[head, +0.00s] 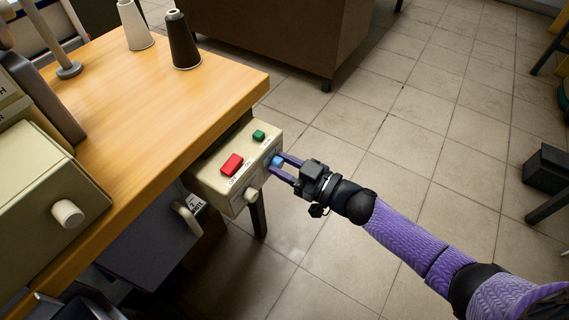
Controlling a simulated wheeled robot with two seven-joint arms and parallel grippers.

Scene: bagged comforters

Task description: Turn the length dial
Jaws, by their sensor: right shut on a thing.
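A cream control box (213,183) is fixed at the edge of the wooden table, with a red button (232,164) and a green button (259,135) on top. A blue dial (277,161) sits on its right-facing side. My right gripper (280,164) reaches in from the right and is shut on the blue dial, its fingers on either side of it. A cream knob (251,195) is on the same side, nearer the front. The dial's marking cannot be read. My left gripper is not in view.
The wooden table (130,100) bears a white cone (136,28) and a black cone (182,42). A cream machine with a round knob (68,213) stands at the left. A brown cabinet (275,35) is behind. The tiled floor at the right is mostly clear.

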